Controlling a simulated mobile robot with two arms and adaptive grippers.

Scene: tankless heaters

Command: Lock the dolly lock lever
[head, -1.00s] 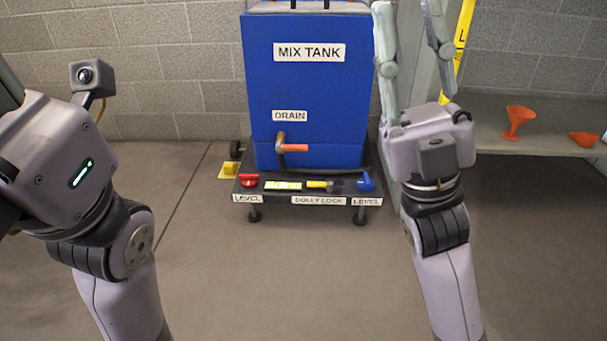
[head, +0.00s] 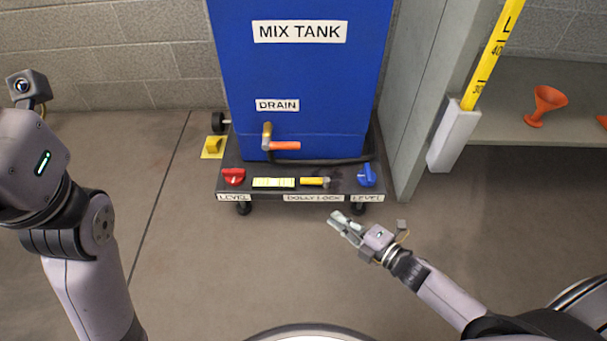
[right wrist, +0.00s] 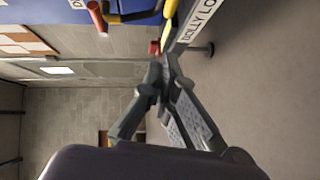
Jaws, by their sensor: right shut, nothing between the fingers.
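The dolly lock lever (head: 314,181) has a yellow handle. It lies flat on the dark dolly deck above the DOLLY LOCK label (head: 314,198), with its dark end to the right. My right gripper (head: 340,219) is shut and empty, in front of the dolly's front edge, below and slightly right of the lever, apart from it. In the right wrist view the fingertips (right wrist: 166,68) meet near the DOLLY LOCK label (right wrist: 196,22). A yellow part, probably the lever (right wrist: 170,14), is beyond them. My left arm is at the left edge; its fingers are out of frame.
The blue mix tank (head: 290,80) stands on the dolly. A red level knob (head: 233,176), bubble level (head: 273,182) and blue level knob (head: 367,175) flank the lever. The orange drain handle (head: 285,145) sticks out above. A grey panel (head: 430,100) stands at right. Floor in front is clear.

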